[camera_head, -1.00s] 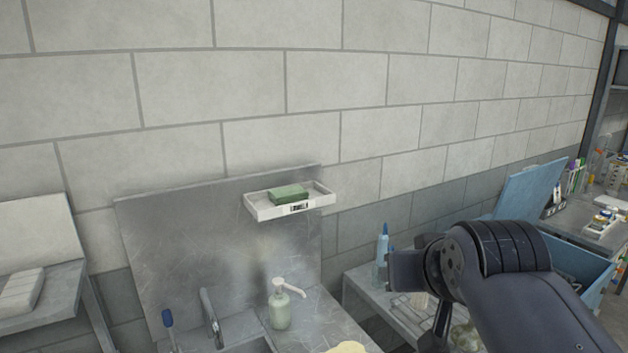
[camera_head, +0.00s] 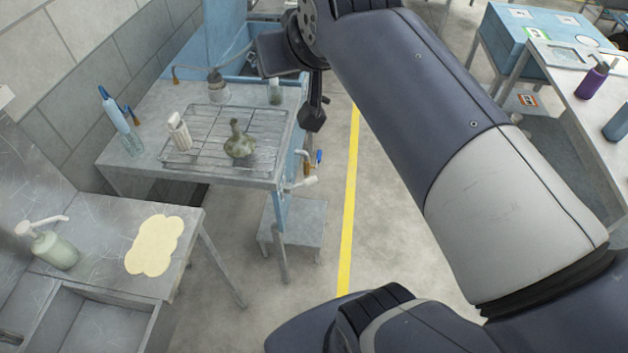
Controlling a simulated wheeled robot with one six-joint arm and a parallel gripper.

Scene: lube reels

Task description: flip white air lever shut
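A white lever (camera_head: 301,183) sticks out from a fitting on the right end of the steel bench, just below its top. A small blue-handled valve (camera_head: 318,158) sits just above and to the right of it. At this size I cannot tell how far the white lever is turned. My arm reaches up from the lower right. A dark end part, which seems to be my gripper (camera_head: 313,116), hangs above and apart from both handles. Its fingers are not clear, and I see nothing held in it.
A low grey step (camera_head: 293,222) stands below the levers. A sink counter with a soap pump (camera_head: 52,247) is at left. Floor by the yellow line is clear.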

